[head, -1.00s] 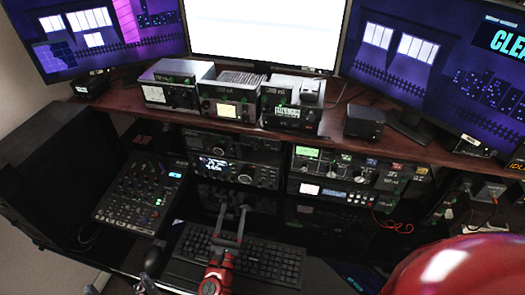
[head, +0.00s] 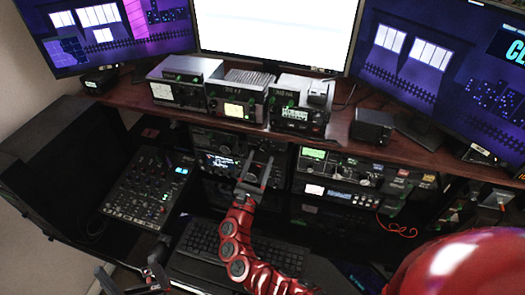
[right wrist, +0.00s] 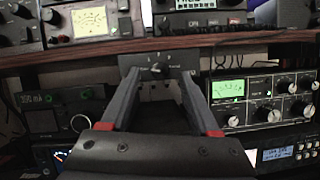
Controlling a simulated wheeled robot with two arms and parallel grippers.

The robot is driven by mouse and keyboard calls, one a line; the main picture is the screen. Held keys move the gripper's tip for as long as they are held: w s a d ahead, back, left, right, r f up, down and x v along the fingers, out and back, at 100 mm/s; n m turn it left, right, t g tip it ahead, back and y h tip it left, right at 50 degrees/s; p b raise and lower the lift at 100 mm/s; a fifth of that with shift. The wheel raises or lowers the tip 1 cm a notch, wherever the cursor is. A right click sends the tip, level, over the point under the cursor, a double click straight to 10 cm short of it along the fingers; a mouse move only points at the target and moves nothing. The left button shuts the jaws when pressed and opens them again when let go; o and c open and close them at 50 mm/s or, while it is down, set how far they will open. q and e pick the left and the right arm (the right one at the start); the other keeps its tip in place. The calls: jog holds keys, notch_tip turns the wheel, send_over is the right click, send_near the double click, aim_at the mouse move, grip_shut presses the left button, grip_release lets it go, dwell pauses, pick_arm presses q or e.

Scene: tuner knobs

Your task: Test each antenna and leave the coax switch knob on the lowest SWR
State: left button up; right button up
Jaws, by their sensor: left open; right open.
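The coax switch knob (right wrist: 155,68) is a small dark knob on a grey panel with light markings, under the shelf edge in the right wrist view. My right gripper (right wrist: 160,75) is open, its two fingers on either side of the knob in the picture; I cannot tell whether they touch it. In the head view my right gripper (head: 257,167) is under the shelf and hides the knob. A box with a lit cream needle meter (right wrist: 90,20) stands on the shelf, also in the head view (head: 233,110); its reading is too small. My left gripper (head: 128,279) is open and empty at the lower left.
A radio with a green meter (right wrist: 228,88) and several knobs is right of the switch. Another unit (right wrist: 62,110) is to its left. The wooden shelf edge (right wrist: 230,43) runs just above. A mixer (head: 150,187) and keyboard (head: 200,242) lie below.

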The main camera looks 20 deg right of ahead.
aim_at(265, 148)
jog(key=shift+x, duration=1.25)
jog(key=shift+f, duration=0.1)
grip_shut()
